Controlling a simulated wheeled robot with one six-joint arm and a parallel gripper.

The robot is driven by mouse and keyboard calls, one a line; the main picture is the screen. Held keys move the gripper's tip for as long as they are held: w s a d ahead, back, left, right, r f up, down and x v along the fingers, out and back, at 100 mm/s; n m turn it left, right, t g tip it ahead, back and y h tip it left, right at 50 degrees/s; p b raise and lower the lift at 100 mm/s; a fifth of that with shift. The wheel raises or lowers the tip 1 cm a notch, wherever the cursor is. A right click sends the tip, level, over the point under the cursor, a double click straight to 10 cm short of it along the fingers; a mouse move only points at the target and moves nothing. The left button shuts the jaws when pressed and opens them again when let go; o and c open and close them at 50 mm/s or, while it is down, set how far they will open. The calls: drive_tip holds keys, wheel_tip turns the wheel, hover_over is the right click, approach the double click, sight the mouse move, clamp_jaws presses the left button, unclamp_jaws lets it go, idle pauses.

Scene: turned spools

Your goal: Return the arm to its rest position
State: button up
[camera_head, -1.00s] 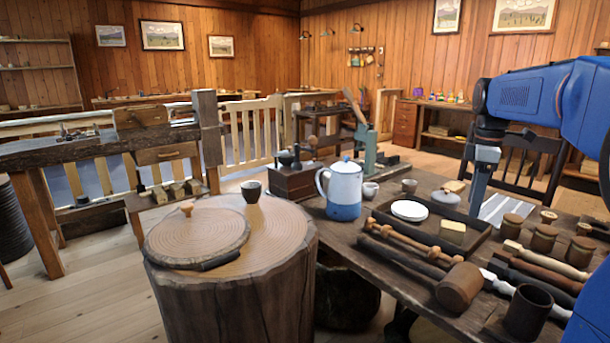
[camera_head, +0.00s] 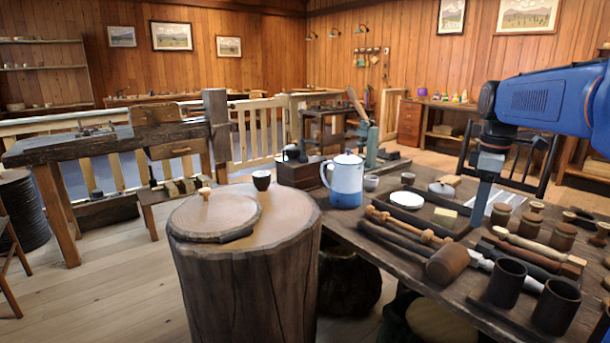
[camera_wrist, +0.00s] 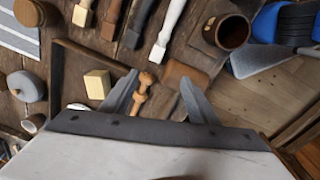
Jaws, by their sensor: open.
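My gripper (camera_head: 481,205) hangs from the blue arm (camera_head: 545,105) above the back part of the dark workbench (camera_head: 390,262), near the right end of a dark tray (camera_head: 462,228). In the wrist view my gripper (camera_wrist: 160,97) has its two grey fingers spread apart, with nothing held between them. Below the fingers lie a turned wooden piece (camera_wrist: 143,90) and a mallet head (camera_wrist: 184,73). A pale block (camera_wrist: 97,84) lies left of the fingers. Whether the fingertips touch anything cannot be told.
A blue-and-white pot (camera_head: 346,182) stands at the bench's left. Dark cups (camera_head: 505,283), jars (camera_head: 562,236) and a mallet (camera_head: 447,265) crowd the bench. A tree stump (camera_head: 245,270) bears a round board (camera_head: 215,217) and a dark cup (camera_head: 262,180).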

drive_tip(key=s+a+f+m+t, duration=0.1)
drive_tip(key=s+a+f+m, duration=0.2)
drive_tip(key=s, duration=0.5)
drive_tip(key=s+a+f+m+t, duration=0.1)
drive_tip(key=s+a+f+m, duration=0.3)
drive_tip(key=s+f, duration=0.3)
drive_tip(key=s+a+f+m+t, duration=0.2)
drive_tip(key=s+a+f, duration=0.3)
drive_tip(key=s, duration=0.6)
drive_tip(key=shift+a+f+m, duration=0.4)
drive_tip(key=shift+a+m, duration=0.15)
drive_tip(key=shift+m, duration=0.35)
